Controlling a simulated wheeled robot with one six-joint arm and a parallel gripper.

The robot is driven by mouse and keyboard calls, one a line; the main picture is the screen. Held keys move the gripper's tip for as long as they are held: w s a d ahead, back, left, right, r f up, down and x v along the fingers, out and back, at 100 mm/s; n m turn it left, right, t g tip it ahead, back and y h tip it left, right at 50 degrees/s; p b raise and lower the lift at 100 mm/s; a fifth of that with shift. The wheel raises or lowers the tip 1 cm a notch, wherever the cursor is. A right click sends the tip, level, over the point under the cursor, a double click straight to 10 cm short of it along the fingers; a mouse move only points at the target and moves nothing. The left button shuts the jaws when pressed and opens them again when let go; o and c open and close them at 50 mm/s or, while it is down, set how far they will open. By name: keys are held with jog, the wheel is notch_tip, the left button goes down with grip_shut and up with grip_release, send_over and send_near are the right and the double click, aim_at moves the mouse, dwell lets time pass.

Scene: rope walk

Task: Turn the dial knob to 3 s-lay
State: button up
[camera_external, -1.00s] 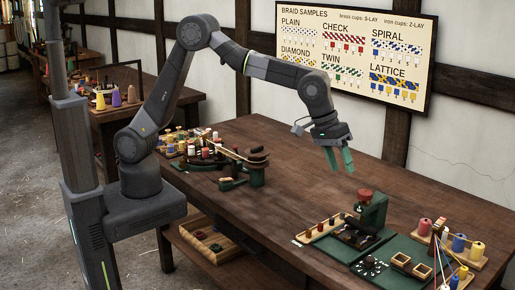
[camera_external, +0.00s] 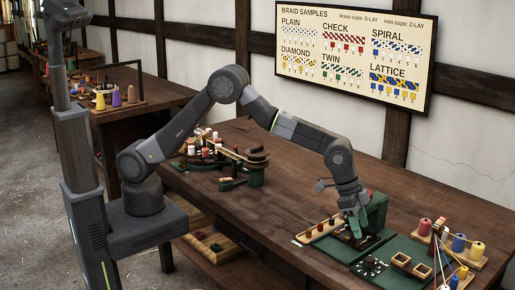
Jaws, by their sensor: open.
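A small dark dial (camera_external: 370,265) with white marks around it lies on the green mat near the table's front edge; it is probably the dial knob, but its lettering and setting are too small to read. My gripper hides the red-topped part there, and I cannot tell whether the fingers touch anything.
A wooden strip with small pegs (camera_external: 318,231) lies left of my gripper. Another braiding stand (camera_external: 256,165) is farther back; the table between is clear.

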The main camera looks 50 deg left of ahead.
aim_at(370, 258)
jog(key=p+x, duration=0.2)
jog(key=x, duration=0.8)
jog(key=shift+f, duration=0.3)
jog(key=c, duration=1)
jog(key=shift+o, duration=0.2)
